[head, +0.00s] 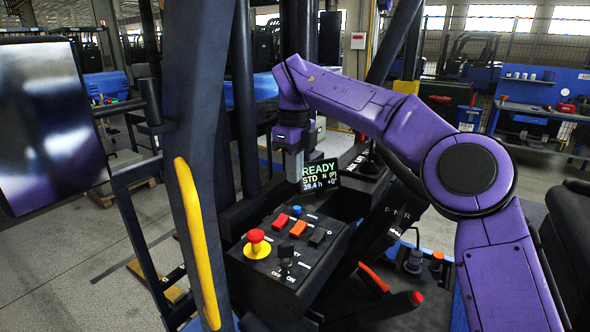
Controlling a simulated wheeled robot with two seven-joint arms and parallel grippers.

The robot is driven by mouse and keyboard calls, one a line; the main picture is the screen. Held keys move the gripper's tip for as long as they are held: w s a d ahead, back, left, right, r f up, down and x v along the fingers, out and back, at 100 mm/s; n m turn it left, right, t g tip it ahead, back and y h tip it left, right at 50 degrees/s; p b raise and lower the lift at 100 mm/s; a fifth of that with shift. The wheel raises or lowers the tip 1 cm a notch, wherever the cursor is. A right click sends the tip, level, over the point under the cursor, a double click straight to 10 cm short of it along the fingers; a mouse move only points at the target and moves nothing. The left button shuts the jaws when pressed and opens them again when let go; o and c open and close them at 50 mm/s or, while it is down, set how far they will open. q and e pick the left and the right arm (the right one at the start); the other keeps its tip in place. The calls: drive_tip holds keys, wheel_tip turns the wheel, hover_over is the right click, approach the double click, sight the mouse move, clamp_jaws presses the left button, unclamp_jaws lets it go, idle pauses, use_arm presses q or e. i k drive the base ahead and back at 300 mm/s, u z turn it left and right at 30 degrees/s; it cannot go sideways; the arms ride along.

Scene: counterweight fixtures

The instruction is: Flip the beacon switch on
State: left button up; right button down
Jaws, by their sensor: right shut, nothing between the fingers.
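The control console (272,285) carries small rocker switches: a red one (280,221), an orange one (298,228) and a black one (317,236). Their labels are too small to read, so I cannot tell which is the beacon switch. My right gripper (294,178) points down with its fingers shut and empty. In the picture it is above the switches and just left of the lit display (320,176) reading READY. A gap shows between its tips and the switches. My left gripper is out of view.
A red mushroom button (256,237) on a yellow base and a black knob (285,252) share the console. A blue button (297,210) sits behind the switches. A dark post with a yellow handle (197,240) stands left. Levers (416,250) stand right.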

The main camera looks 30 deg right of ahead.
sight(300, 226)
drive_tip(key=k, duration=1.5)
